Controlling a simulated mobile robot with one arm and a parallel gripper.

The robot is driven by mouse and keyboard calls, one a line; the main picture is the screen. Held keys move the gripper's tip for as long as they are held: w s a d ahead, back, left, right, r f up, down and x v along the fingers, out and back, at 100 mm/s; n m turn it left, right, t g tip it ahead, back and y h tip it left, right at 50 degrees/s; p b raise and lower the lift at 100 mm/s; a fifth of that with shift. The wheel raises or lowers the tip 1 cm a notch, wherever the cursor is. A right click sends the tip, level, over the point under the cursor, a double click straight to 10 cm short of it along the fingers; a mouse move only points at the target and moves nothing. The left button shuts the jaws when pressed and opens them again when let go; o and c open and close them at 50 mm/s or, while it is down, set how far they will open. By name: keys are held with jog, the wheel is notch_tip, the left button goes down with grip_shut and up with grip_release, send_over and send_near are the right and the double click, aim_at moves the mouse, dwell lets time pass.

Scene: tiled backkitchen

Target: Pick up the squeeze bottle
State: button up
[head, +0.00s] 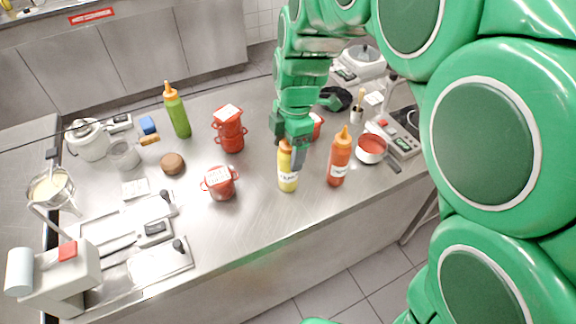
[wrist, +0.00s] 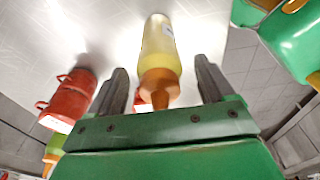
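A yellow squeeze bottle (head: 288,178) with a white label and orange nozzle stands upright near the front edge of the steel table. My gripper (head: 294,150) is at its top, pointing down and hiding part of the cap. In the wrist view, my gripper (wrist: 160,78) is open, with one finger on each side of the bottle (wrist: 160,45) and a gap on both sides. An orange-red squeeze bottle (head: 339,160) stands just right of it. A green squeeze bottle (head: 178,112) stands farther back at the left.
Red pots (head: 220,183) stand left of the yellow bottle, with a stacked pair (head: 229,130) behind. A saucepan (head: 371,148) and scales (head: 395,135) are at the right. The table front between the red pot and yellow bottle is clear.

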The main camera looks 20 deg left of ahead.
grip_shut()
jog(key=shift+r, duration=0.1)
dwell(0.3)
